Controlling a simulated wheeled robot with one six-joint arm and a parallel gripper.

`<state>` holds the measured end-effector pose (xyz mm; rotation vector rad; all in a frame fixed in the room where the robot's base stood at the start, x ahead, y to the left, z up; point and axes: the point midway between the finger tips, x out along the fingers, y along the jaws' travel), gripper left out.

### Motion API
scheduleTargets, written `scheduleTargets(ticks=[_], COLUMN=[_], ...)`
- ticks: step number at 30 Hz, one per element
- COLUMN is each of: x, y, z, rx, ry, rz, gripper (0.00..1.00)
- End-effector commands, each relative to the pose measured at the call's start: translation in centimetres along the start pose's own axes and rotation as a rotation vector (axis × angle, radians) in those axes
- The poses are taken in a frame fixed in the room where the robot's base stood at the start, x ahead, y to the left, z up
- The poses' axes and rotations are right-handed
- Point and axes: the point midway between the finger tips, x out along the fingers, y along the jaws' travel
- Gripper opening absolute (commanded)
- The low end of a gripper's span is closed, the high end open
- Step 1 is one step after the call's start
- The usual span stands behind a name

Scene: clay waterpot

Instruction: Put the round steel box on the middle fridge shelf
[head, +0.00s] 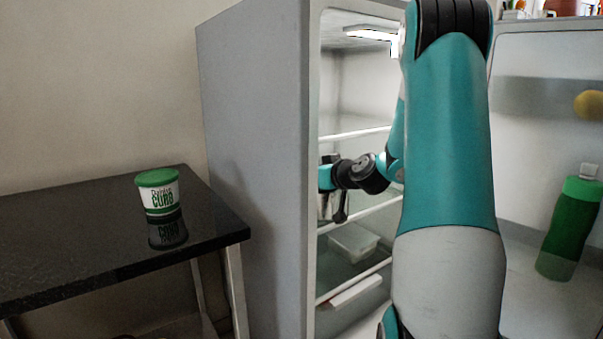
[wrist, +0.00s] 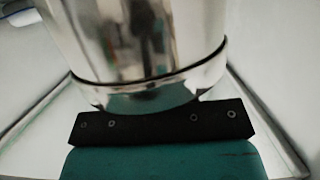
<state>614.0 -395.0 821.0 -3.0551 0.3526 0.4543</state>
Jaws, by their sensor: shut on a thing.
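The round steel box (wrist: 150,40) fills the upper part of the wrist view, shiny and curved, with a dark seam near its bottom. My gripper (head: 335,202) is shut on it and reaches inside the open fridge. The gripper's dark bar (wrist: 160,125) shows just below the box in the wrist view. In the head view, the box is mostly hidden by the gripper and the fridge's side wall. The gripper is just above the middle fridge shelf (head: 375,209); I cannot tell whether the box touches it.
A clear container (head: 352,242) sits below the middle shelf. The fridge door (head: 525,130) is open at right, holding a green bottle (head: 570,228) and a yellow fruit (head: 590,104). A green-lidded tub (head: 158,192) stands on the dark table (head: 90,225) at left.

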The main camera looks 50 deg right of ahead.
Motion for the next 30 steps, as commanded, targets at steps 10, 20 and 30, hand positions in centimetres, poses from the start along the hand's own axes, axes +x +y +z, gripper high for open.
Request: scheduleTargets(ticks=[10, 20, 30], x=[4.3, 7.3, 7.3], y=[0.1, 0.2, 0.1], z=[-1.4, -0.6, -0.3], rx=[-0.001, 0.002, 0.001], ry=[0.002, 0.0, 0.0], rz=[0.001, 0.003, 0.002], gripper=[0.0, 0.0, 0.28])
